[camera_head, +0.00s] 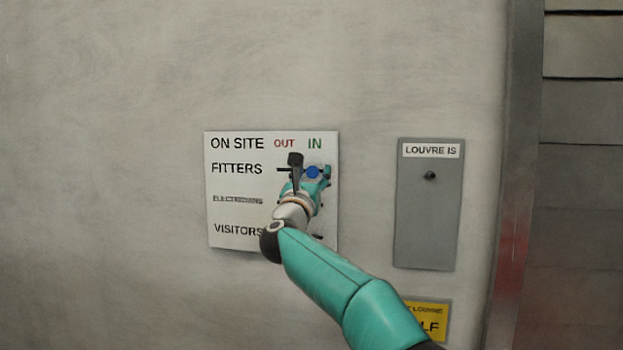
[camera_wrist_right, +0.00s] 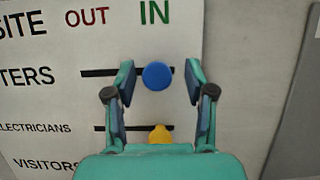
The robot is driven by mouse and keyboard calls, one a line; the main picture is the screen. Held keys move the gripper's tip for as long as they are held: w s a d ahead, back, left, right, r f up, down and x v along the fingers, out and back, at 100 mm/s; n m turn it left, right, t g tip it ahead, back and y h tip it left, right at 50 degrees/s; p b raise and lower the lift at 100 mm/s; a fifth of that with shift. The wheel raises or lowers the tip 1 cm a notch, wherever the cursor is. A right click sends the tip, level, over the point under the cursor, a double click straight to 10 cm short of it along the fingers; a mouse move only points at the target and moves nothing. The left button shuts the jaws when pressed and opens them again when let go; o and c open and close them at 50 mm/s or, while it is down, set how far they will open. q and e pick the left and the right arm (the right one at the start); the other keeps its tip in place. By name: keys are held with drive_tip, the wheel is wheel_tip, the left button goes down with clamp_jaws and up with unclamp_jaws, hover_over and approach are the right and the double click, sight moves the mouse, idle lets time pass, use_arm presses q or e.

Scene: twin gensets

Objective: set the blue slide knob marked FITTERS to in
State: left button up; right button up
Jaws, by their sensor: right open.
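The blue slide knob (camera_head: 312,172) sits in the FITTERS row of the white ON SITE board (camera_head: 225,186), below the green word IN. In the right wrist view the blue knob (camera_wrist_right: 157,75) is near the right end of its dark slot. My right gripper (camera_head: 311,166) is open in front of the board. Its fingers (camera_wrist_right: 159,70) stand on either side of the knob, with a visible gap on each side. My left gripper is not in view.
A yellow knob (camera_wrist_right: 159,134) sits in the ELECTRICIANS row below, partly hidden by my gripper. A grey LOUVRE IS panel (camera_head: 429,220) is to the right, above a yellow sign (camera_head: 432,312). The wall left of the board is clear.

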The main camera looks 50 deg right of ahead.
drive_tip(key=shift+a, duration=0.1)
drive_tip(key=v, duration=1.2)
